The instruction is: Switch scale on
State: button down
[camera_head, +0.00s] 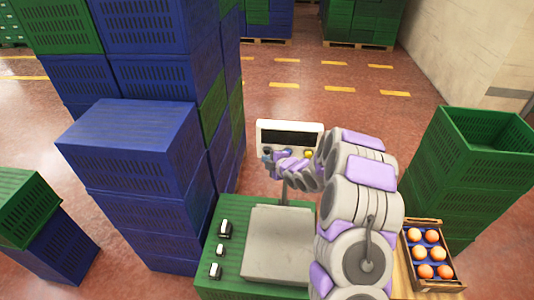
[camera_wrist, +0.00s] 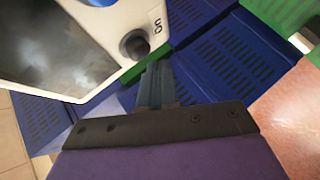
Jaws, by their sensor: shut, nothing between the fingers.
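The scale has a white display head (camera_head: 262,128) on a post and a grey weighing plate (camera_head: 278,243) on a green crate stack. Its screen (camera_head: 290,138) looks dark. In the wrist view, the display head (camera_wrist: 118,20) fills the upper left, with its dark screen (camera_wrist: 55,50) and a round black knob (camera_wrist: 135,45) near one corner. My gripper (camera_wrist: 155,70) is shut and empty, its fingertips just below the knob. I cannot tell whether they touch it. In the head view, my gripper (camera_head: 270,157) is in front of the display's lower left, and a yellow knob (camera_head: 308,154) shows to its right.
Several small weights (camera_head: 225,229) stand left of the plate on the green crate (camera_head: 240,210). Tall blue crate stacks (camera_head: 130,150) rise at the left. A wooden box of oranges (camera_head: 408,262) and green crates (camera_head: 450,165) are at the right. Open floor lies behind the scale.

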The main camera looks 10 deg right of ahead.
jog(key=shift+w, duration=0.1)
jog(key=shift+w+d+p, duration=0.1)
jog(key=shift+w+p, duration=0.15)
jog(key=shift+p, duration=0.05)
jog(key=shift+w+d+r+p, duration=0.1)
jog(key=shift+w+d+p, duration=0.1)
jog(key=shift+w+p, duration=0.3)
dwell(0.9)
jog(key=shift+s+b, duration=0.15)
jog(key=shift+b, duration=0.2)
jog(key=shift+s+a+b, duration=0.3)
jog(key=shift+s+b, duration=0.45)
jog(key=shift+s, duration=0.1)
jog(key=s+b, duration=0.1)
jog(key=s+a+b, duration=0.1)
jog(key=s+b, duration=0.2)
jog(key=shift+s+a, duration=0.3)
